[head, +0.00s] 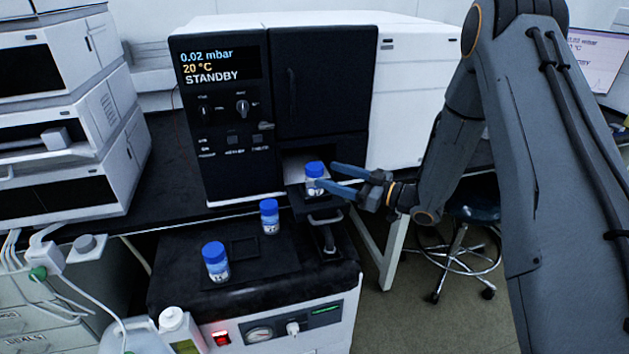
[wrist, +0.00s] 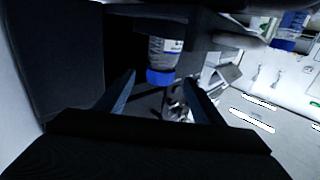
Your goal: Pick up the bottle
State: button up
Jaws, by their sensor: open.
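A clear bottle with a blue cap and a white label (head: 312,189) stands on a small black tray (head: 318,213) jutting from the front of the black instrument. My gripper (head: 326,174) is open, its blue fingers pointing at this bottle from the right at about cap height. I cannot tell whether a finger touches it. In the wrist view the picture is turned over, and a blue-capped bottle (wrist: 162,60) lies ahead, roughly in line with the gap between my fingers (wrist: 158,90). Two similar bottles stand on the black bench top, one nearer the middle (head: 270,218) and one at left (head: 215,262).
The black instrument (head: 240,120) rises behind the tray, with a dark open slot beside it. A white stack of modules (head: 60,190) stands left.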

aim_at(314, 166)
jog(key=p+x, duration=0.2)
jog(key=x, duration=0.4)
jog(key=shift+a+r, duration=0.15)
jog(key=c, duration=1.2)
